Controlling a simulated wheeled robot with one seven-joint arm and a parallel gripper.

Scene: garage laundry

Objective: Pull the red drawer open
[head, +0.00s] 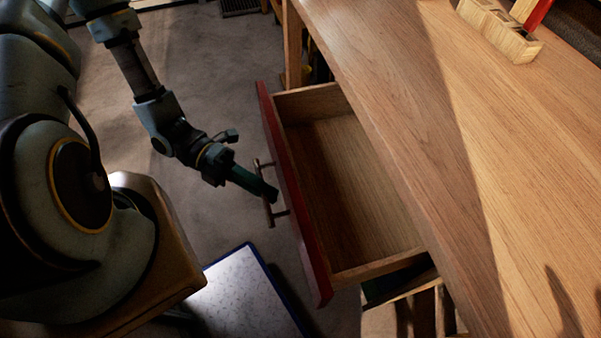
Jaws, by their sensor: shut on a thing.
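The red drawer (293,195) stands well out from under the wooden tabletop on the right, and its bare wooden inside (350,185) shows empty. Its dark bar handle (264,195) sits on the red front, facing my arm. My gripper (268,192) reaches in from the left and is shut on the handle near its middle. The fingertips hide part of the bar.
The wooden tabletop (420,110) fills the right side, with a wooden block holder (499,30) at its far edge. A pale, blue-edged board (245,295) lies below the drawer front. Grey floor (225,75) is clear beyond my arm.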

